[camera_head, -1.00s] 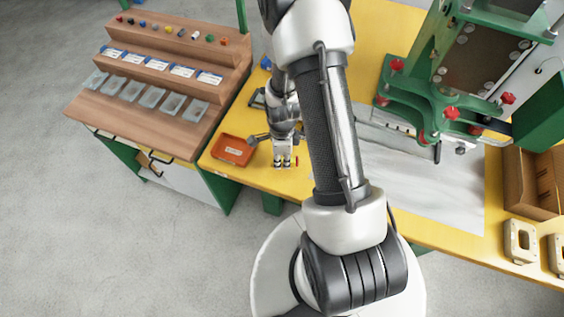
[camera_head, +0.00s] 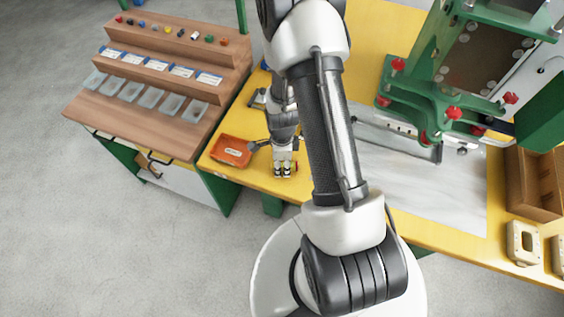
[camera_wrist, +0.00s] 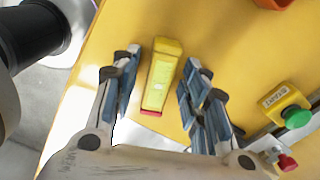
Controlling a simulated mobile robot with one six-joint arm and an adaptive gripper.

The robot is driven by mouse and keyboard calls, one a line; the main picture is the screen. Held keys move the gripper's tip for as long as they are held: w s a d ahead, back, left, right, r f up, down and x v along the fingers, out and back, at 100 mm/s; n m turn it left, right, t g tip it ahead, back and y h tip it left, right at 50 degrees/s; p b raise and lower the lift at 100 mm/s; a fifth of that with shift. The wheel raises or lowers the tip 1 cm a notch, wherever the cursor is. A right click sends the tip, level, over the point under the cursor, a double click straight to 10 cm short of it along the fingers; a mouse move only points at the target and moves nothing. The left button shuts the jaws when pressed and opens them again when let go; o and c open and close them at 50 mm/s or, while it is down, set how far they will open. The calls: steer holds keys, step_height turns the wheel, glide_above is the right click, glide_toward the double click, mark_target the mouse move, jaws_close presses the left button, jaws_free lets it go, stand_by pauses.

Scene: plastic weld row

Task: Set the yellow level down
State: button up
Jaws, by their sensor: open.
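The yellow level (camera_wrist: 163,72) is a bar with a red end, seen in the wrist view against the yellow tabletop (camera_wrist: 220,25). It lies between the two fingers of my gripper (camera_wrist: 161,58). The fingers are spread, with a visible gap on each side of the level. In the head view my gripper (camera_head: 284,171) is low over the table's front left part, right of the orange tray. The level cannot be made out there.
The orange tray (camera_head: 231,151) is close to my gripper's left. A yellow box with a green button (camera_wrist: 287,106) and a red button (camera_wrist: 286,162) are at the right in the wrist view. A green press (camera_head: 430,105) stands farther right on the table.

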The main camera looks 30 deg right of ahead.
steer(key=shift+r, duration=0.1)
step_height(320, 180, up, 12)
steer(key=p, duration=0.5)
step_height(320, 180, up, 12)
steer(key=n+t, duration=0.1)
steer(key=n, duration=0.5)
glide_above(282, 165)
steer(key=a, duration=0.3)
steer(key=s+a+r+n+t, duration=0.1)
steer(key=s+a+r+n, duration=0.2)
steer(key=s+r+n, duration=0.4)
steer(key=s+a+r+n+t, duration=0.2)
steer(key=s+a+r+n, duration=0.2)
steer(key=s+r+n, duration=0.3)
step_height(282, 165, up, 5)
steer(key=n, duration=0.4)
steer(key=shift+s+a+f+t, duration=0.15)
steer(key=shift+f+t, duration=0.05)
steer(key=shift+t, duration=0.1)
